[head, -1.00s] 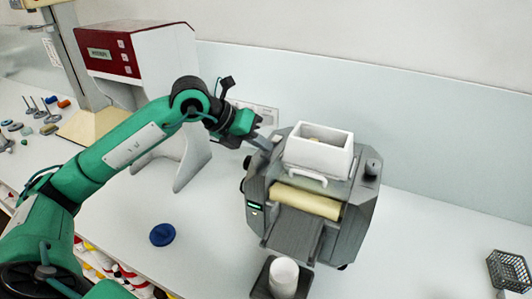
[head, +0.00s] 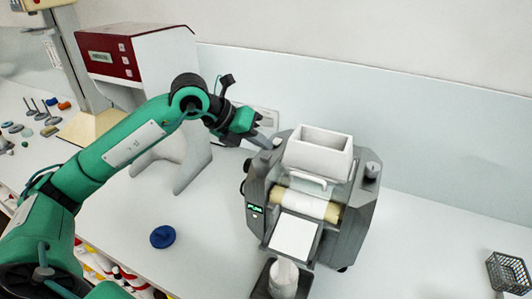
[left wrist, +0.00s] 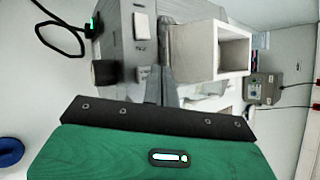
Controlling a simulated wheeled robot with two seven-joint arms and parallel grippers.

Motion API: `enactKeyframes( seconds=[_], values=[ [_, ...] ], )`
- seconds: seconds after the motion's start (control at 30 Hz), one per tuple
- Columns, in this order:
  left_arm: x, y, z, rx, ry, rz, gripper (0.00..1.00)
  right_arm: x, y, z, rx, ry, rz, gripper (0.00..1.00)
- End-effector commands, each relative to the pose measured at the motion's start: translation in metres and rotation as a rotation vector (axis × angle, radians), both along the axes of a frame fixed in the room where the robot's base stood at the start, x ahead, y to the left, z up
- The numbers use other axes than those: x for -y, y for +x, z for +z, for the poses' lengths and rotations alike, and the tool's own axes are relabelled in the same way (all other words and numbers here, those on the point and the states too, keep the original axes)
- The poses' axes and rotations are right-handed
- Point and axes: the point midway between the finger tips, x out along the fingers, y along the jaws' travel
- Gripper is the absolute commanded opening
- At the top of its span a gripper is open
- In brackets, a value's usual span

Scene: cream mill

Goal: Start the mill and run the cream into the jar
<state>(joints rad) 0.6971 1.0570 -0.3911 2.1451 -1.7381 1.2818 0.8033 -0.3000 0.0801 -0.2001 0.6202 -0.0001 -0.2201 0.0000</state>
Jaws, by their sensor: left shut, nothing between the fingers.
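The grey mill (head: 355,222) stands on the bench with a white hopper (head: 318,150) on top, which looks empty inside. Its roller (head: 310,205) carries white cream in the middle, and white cream covers the sloping apron (head: 293,238). A green display (head: 255,208) is lit on its left front. The whitish jar (head: 284,280) stands on a dark base under the apron's lip, its top partly hidden. My left gripper (head: 268,142) is shut and empty at the mill's upper left side. The left wrist view shows the mill (left wrist: 118,60), hopper (left wrist: 208,50) and a dark knob (left wrist: 104,73). My right gripper is out of view.
A blue lid (head: 163,236) lies on the bench left of the mill. A red and white machine (head: 140,60) stands behind my left arm. A dark wire basket (head: 508,272) is at the far right. The bench between mill and basket is clear.

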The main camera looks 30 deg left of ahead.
Motion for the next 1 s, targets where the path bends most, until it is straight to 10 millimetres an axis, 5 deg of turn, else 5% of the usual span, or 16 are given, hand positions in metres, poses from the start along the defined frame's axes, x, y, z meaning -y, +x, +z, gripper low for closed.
enactKeyframes(
  seconds=[0.33,0.8,1.0],
  values=[
    [0.000,0.000,0.003,0.000,0.000,0.000,0.00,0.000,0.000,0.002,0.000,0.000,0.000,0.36],
    [0.000,0.000,0.047,0.000,0.000,0.000,0.00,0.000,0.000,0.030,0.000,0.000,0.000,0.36],
    [0.000,0.000,0.050,-0.001,0.000,0.000,0.00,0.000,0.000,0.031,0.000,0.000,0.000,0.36]
  ],
)
